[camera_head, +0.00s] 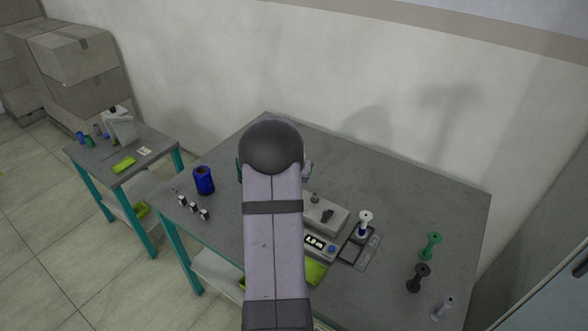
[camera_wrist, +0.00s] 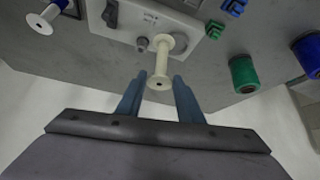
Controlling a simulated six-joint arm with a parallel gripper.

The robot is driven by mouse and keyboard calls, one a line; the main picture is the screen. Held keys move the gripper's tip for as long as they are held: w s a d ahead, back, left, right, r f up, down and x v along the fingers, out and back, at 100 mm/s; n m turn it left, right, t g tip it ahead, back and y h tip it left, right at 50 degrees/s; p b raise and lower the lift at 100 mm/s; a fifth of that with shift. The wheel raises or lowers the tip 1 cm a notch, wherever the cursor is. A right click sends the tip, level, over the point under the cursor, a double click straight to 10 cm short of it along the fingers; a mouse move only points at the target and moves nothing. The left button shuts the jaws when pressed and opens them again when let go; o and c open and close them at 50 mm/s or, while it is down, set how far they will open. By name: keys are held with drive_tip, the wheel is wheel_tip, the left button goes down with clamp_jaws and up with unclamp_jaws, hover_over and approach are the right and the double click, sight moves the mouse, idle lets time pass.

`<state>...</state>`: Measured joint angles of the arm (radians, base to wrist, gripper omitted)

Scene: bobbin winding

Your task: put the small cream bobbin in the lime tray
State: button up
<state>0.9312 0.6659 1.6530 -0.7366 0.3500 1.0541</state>
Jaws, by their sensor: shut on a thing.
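The small cream bobbin (camera_wrist: 161,60) shows in the wrist view, with its near flange between the two fingertips of my gripper (camera_wrist: 159,79). My gripper is shut on it, in front of the grey-white machine. In the camera_head view my arm hides the gripper and this bobbin. A lime tray (camera_head: 316,272) lies by the front edge of the main table, partly hidden behind my arm. Another flat lime piece (camera_head: 124,165) lies on the small side table. No lime tray shows in the wrist view.
The machine (camera_head: 325,213) stands mid-table, with a white bobbin (camera_head: 365,217) to its right. A blue spool (camera_head: 203,180) is at left; green (camera_head: 431,244), black (camera_head: 418,277) and grey (camera_head: 442,308) bobbins are at right. A green spool (camera_wrist: 243,75) shows in the wrist view.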

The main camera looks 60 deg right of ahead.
drive_tip(key=s+a+m+g+y, duration=0.1)
drive_tip(key=s+a+m+g, duration=0.2)
drive_tip(key=s+a+m, duration=0.3)
drive_tip(key=s+a+f+m+g+y, duration=0.1)
drive_tip(key=s+a+m+g, duration=0.3)
drive_tip(key=a+m, duration=0.4)
drive_tip(key=s+a+y, duration=0.1)
drive_tip(key=a, duration=0.2)
drive_tip(key=shift+s+f+m+g+p, duration=0.15)
drive_tip(key=shift+s+m+g+p, duration=0.15)
drive_tip(key=shift+s, duration=0.05)
drive_tip(key=shift+f, duration=0.1)
drive_tip(key=shift+f+b, duration=1)
drive_tip(key=shift+f, duration=1.3)
drive_tip(key=shift+f+b, duration=0.35)
drive_tip(key=shift+b, duration=0.8)
drive_tip(key=shift+f+b, duration=0.55)
drive_tip(key=shift+b, duration=0.3)
